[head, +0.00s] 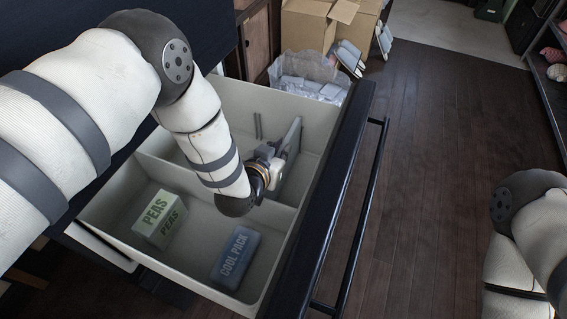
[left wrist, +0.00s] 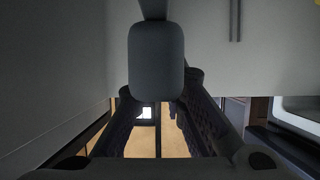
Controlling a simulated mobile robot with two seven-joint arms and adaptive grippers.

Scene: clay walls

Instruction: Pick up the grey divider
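My left gripper (head: 282,152) is down in the drawer beside the plate. In the left wrist view its two dark fingers (left wrist: 160,98) close in on both sides of the block and appear to hold it. The block hides part of the fingertips. My right gripper is out of view; only its arm shows at the lower right.
The pale drawer (head: 118,240) has a fixed cross partition. A green PEAS box (head: 160,217) and a blue COOL PACK (head: 236,257) lie in its near compartment. A clear bin (head: 309,68) and cardboard boxes (head: 308,25) stand behind. The wooden floor at right is clear.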

